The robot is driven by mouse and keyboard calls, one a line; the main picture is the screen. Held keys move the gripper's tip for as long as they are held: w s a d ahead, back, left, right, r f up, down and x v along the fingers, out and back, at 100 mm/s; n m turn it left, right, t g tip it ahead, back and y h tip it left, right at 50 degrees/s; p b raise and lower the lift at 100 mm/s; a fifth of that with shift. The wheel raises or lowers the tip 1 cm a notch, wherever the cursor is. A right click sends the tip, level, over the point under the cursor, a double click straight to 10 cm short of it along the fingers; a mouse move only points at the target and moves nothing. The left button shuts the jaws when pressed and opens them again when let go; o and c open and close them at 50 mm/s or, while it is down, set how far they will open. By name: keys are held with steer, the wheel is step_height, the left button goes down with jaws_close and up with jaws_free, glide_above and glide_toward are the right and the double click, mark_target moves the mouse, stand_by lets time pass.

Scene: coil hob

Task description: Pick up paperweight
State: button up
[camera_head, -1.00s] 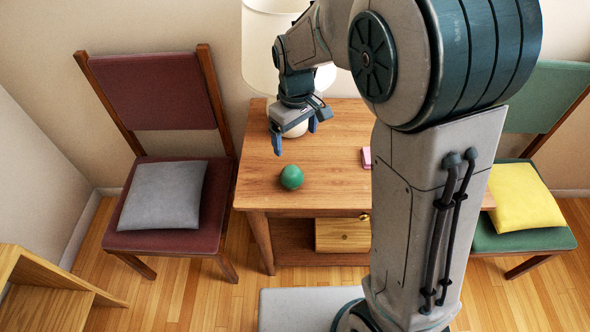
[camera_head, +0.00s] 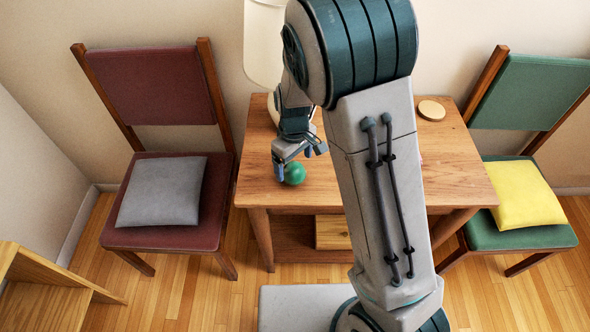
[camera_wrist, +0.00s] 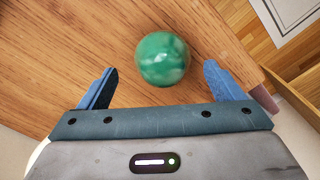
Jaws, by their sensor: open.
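The paperweight appears to be a round, glossy green ball (camera_head: 294,174) on the wooden table, near its front left edge. The wrist view shows the green ball (camera_wrist: 162,59) with pale marbling, centred slightly beyond the fingertips. My gripper (camera_head: 300,163) is low over the table, just behind and above the ball in the head view. In the wrist view my gripper (camera_wrist: 160,80) has its two blue fingers spread wide and empty, one on each side of the ball's line. I see a gap between the ball and each finger.
The wooden table (camera_head: 455,165) also holds a lamp (camera_head: 262,50) at the back and a round wooden disc (camera_head: 431,110) at the back right. A red chair (camera_head: 150,95) with a grey cushion stands left. A green chair (camera_head: 535,95) with a yellow cushion stands right.

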mark_target(293, 165)
step_height(293, 165, down, 2)
steer(key=shift+s+f, duration=0.15)
steer(key=shift+f, duration=0.05)
steer(key=shift+a+f, duration=0.15)
steer(key=shift+f, duration=0.2)
steer(key=shift+r, duration=0.1)
steer(key=shift+c, duration=0.9)
steer(key=c, duration=1)
steer(key=shift+c, duration=0.7)
steer(key=shift+r, duration=0.1)
